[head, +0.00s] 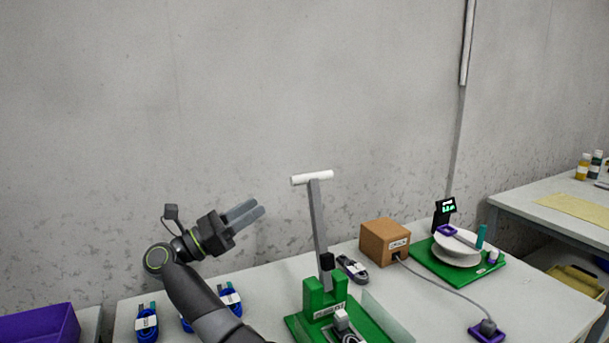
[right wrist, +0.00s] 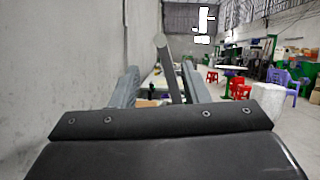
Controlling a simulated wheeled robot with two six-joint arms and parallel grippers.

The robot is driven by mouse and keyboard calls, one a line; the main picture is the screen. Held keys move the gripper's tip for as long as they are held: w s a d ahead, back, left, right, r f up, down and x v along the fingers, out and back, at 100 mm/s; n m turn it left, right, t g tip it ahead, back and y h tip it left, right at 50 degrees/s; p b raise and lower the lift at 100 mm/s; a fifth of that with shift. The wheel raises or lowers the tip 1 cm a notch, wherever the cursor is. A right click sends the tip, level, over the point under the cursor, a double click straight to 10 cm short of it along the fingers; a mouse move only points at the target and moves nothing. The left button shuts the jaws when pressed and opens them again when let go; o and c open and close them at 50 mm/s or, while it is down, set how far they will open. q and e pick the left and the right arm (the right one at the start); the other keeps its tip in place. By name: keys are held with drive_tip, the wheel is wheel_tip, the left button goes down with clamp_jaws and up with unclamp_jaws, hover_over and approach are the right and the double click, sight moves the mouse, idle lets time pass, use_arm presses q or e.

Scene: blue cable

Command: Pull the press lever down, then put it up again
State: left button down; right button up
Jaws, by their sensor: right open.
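The press lever (head: 319,225) is a grey bar with a white crossbar handle (head: 312,178) on top. It stands up, slightly tilted, from a green press (head: 325,296). My right gripper (head: 259,207) is open and empty, to the left of the lever and a little below handle height, its fingers pointing right. In the right wrist view, the handle end (right wrist: 160,40) and the bar show beyond and between the two open fingers (right wrist: 160,68), with no contact visible. My left gripper is not in view.
A brown box (head: 385,241), a green plate (head: 425,258) with a white reel, and a purple-framed part (head: 487,331) lie right of the press. Blue cable coils (head: 147,323) and a purple bin (head: 38,325) are at left. A wall stands behind the table.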

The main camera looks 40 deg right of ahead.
sight(306, 175)
drive_tip(key=p+x, duration=0.3)
drive_tip(key=x, duration=1)
drive_tip(key=shift+s+d+r, duration=0.1)
drive_tip(key=shift+d+r, duration=0.15)
drive_tip(key=shift+s+d+r+p, duration=0.15)
drive_tip(key=shift+d+p, duration=0.2)
drive_tip(key=shift+d, duration=0.15)
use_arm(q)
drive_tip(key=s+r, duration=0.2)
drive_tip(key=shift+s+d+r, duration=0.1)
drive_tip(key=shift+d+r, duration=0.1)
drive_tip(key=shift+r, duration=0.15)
use_arm(e)
clamp_jaws()
